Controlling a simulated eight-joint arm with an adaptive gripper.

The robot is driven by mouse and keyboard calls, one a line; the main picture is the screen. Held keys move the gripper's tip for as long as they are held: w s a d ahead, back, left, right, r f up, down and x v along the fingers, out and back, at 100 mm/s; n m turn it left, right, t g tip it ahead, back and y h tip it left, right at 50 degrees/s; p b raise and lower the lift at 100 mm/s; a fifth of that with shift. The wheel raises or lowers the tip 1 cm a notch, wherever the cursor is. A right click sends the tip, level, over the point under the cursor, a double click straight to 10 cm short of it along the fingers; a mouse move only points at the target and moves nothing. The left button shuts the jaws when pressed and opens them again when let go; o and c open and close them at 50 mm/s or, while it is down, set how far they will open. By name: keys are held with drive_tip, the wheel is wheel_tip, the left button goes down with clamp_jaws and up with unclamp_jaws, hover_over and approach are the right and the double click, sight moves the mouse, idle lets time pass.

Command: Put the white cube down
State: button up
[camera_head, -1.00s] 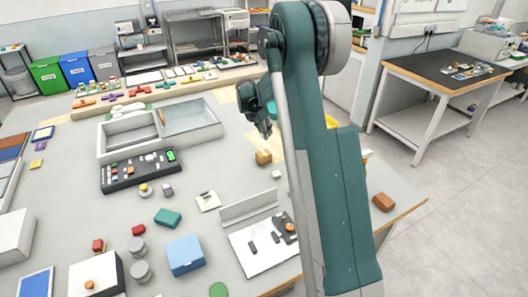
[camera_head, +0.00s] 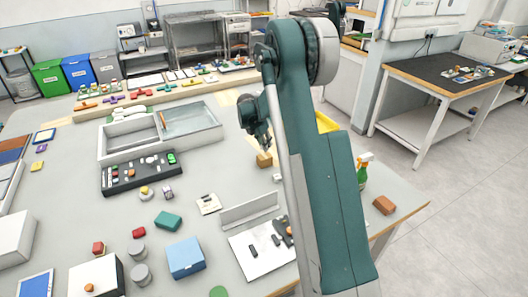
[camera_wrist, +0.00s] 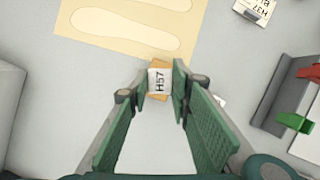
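The white cube (camera_wrist: 160,81), with "H57" printed on its face, sits between my two fingertips in the wrist view. My gripper (camera_wrist: 161,82) has a fingertip against each side of it. An orange-brown block (camera_wrist: 159,63) shows beneath the cube, past its edges. I cannot tell whether the cube touches that block. In the head view my gripper (camera_head: 264,143) is just above the orange-brown block (camera_head: 264,160) on the table. I cannot make out the cube clearly there.
A beige sheet with insole outlines (camera_wrist: 130,28) lies beyond the block. A grey box (camera_wrist: 8,95) is at the wrist view's left. A grey two-part tray (camera_head: 150,150) stands left of my gripper, and an upright grey plate (camera_head: 249,209) stands in front. Some bare table lies around the block.

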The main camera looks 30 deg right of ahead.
drive_tip(key=shift+f, duration=0.3)
drive_tip(key=shift+f, duration=1.8)
drive_tip(key=shift+f, duration=0.25)
drive_tip(key=o, duration=0.7)
drive_tip(key=shift+r, duration=0.1)
drive_tip(key=shift+c, duration=0.2)
drive_tip(key=shift+r, duration=0.1)
drive_tip(key=v, duration=1.2)
drive_tip(key=shift+r, duration=0.15)
